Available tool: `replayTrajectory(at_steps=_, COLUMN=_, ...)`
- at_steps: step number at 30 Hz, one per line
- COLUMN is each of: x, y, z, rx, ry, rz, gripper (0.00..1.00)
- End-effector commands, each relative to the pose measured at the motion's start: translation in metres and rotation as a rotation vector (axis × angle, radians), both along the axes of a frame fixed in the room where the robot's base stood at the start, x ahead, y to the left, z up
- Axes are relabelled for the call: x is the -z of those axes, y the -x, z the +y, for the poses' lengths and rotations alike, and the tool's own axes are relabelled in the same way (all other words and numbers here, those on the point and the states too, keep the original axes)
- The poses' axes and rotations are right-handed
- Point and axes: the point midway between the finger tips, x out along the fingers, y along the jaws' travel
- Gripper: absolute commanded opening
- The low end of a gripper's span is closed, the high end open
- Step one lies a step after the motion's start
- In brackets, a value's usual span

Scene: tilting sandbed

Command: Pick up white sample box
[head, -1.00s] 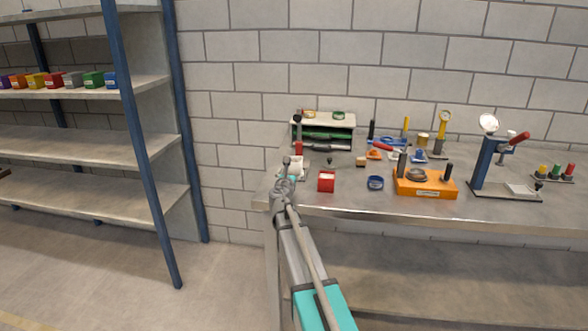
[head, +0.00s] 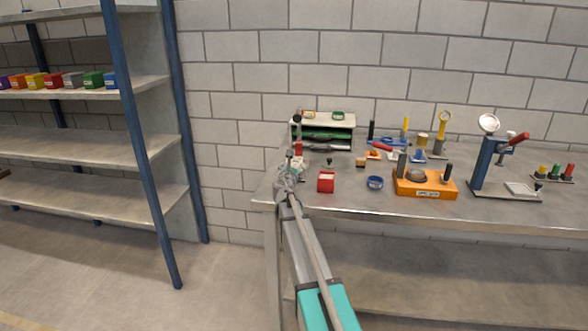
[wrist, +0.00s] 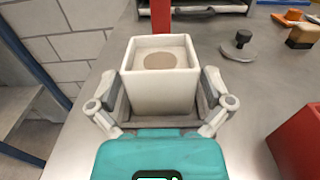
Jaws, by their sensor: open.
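The white sample box (wrist: 160,94) is open-topped, holds pale contents with a round tan patch, and stands upright near the left end of the bench. In the wrist view it lies between the two fingers of my gripper (wrist: 160,84). The fingers are spread on its left and right sides; whether they touch it I cannot tell. In the head view my gripper (head: 288,178) is at the bench's left front corner, and the box is mostly hidden by it.
A red box (head: 326,182) stands just right of my gripper. A dark knobbed piece (wrist: 239,43) is behind it. The steel bench (head: 350,204) also carries a small rack (head: 338,123), a blue ring (head: 375,182) and an orange fixture (head: 426,186). Shelving (head: 150,150) stands left.

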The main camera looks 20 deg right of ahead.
Motion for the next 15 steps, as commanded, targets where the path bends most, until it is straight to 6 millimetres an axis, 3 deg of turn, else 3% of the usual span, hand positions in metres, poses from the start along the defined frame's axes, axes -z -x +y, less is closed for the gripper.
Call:
replayTrajectory(at_steps=6, x=0.0, y=-0.019, z=-0.012, rx=0.0, ry=0.0, rz=0.0, gripper=1.0)
replayTrajectory(at_steps=15, x=0.0, y=-0.02, z=-0.013, rx=-0.001, ry=0.0, rz=0.0, gripper=1.0)
